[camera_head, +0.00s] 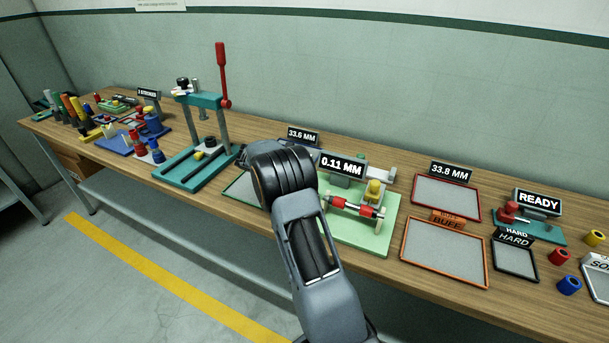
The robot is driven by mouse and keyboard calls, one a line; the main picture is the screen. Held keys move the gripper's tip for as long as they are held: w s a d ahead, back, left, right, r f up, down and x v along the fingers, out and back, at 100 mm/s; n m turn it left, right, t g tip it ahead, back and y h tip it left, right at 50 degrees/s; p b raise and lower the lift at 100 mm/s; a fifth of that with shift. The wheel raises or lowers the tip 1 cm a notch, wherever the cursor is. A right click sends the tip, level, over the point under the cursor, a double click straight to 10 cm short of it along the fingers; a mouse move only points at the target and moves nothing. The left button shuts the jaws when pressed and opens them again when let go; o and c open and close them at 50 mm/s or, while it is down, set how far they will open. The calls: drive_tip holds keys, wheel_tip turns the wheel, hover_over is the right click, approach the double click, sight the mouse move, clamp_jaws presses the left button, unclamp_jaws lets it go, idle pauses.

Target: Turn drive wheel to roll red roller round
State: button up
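A red roller (367,211) lies across a fixture on a pale green base plate (385,236), right of my arm. A second red section (338,202) shows at its left end, with a light band between the two. A yellow part (374,189) stands just behind the roller. A black sign above the fixture (342,165) reads "0.11 MM". My dark grey arm reaches over the bench and covers the left part of the fixture. My gripper is hidden behind the arm, and I cannot make out the drive wheel.
A teal press (197,141) with a tall red lever stands left of my arm. Framed trays labelled "33.8 MM" (446,196), "BUFF" (444,254) and "HARD" (514,261) lie to the right. A "READY" gauge (538,203) and several coloured bushings stand farther right.

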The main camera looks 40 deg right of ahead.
idle(0.5)
drive_tip(key=o, duration=0.9)
drive_tip(key=p+v, duration=0.6)
drive_tip(key=v, duration=0.7)
drive_tip(key=shift+w+a+r, duration=0.2)
drive_tip(key=shift+w, duration=0.15)
